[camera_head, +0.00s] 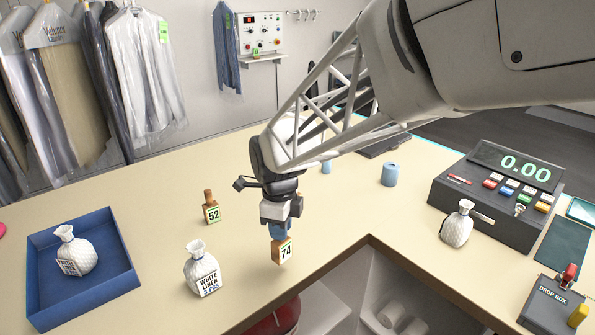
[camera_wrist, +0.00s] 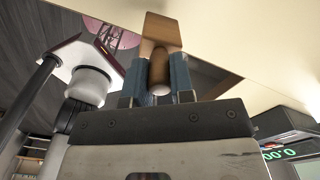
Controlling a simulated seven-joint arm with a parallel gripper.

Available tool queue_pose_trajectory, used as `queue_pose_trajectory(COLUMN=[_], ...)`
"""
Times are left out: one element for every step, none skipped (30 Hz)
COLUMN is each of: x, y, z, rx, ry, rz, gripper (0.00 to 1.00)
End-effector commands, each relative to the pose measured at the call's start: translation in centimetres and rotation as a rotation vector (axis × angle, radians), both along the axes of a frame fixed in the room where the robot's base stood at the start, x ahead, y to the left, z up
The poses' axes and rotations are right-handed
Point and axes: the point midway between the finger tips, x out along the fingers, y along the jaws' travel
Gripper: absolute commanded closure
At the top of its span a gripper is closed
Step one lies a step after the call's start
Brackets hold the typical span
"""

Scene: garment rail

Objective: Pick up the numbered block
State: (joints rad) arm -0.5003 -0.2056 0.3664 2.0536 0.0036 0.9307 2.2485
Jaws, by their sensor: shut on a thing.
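My gripper (camera_head: 279,228) is shut on a wooden numbered block (camera_head: 282,251) marked 74, near the counter's inner edge. In the wrist view the block (camera_wrist: 160,33) shows with its rounded peg between the blue fingers (camera_wrist: 157,80) of my gripper. The block seems to be over the counter; whether it touches the surface I cannot tell. A second wooden block (camera_head: 211,212) marked 52 stands upright on the counter to the left, peg up, apart from my gripper.
A white bag (camera_head: 200,270) stands in front of block 52. A blue tray (camera_head: 122,254) with another bag is at the left. A cash register (camera_head: 497,190), a bag (camera_head: 457,224) and a drop box (camera_head: 548,303) are at the right. Garments hang behind.

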Motion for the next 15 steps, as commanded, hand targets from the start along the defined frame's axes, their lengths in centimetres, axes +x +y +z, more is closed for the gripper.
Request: queue_pose_trajectory(x=[-0.7, -1.1, -1.5, -1.8, -2.1, -2.5, -2.8, -3.0, -3.3, -3.5, -3.7, -3.9, -4.1, -4.2, -4.3], y=[-0.4, -0.6, -0.8, -1.0, -1.1, -1.3, -1.5, -1.6, -1.7, -1.8, -1.9, -2.1, -2.1, -2.2, -2.3], z=[0.1, 0.1, 0.2, 0.3, 0.3, 0.3, 0.3, 0.3, 0.4, 0.4, 0.5, 0.5, 0.4, 0.4, 0.4], rx=[0.0, 0.0, 0.001, 0.001, 0.001, 0.0, 0.0, 0.0, 0.001, 0.001, 0.001, 0.0, 0.0, 0.0, 0.0], ry=[0.0, 0.0, -0.001, -0.001, -0.001, 0.0, 0.0, 0.0, -0.001, -0.001, -0.001, -0.001, 0.0, 0.0, 0.0], rz=[0.0, 0.0, 0.0, 0.0, 0.0, 0.0, 0.0, 0.0, 0.0, 0.0, 0.0, 0.0, 0.0, 0.0, 0.0], gripper=[1.0, 1.0, 1.0, 1.0, 1.0, 1.0, 1.0, 1.0, 1.0, 1.0, 1.0, 1.0, 1.0, 1.0, 1.0])
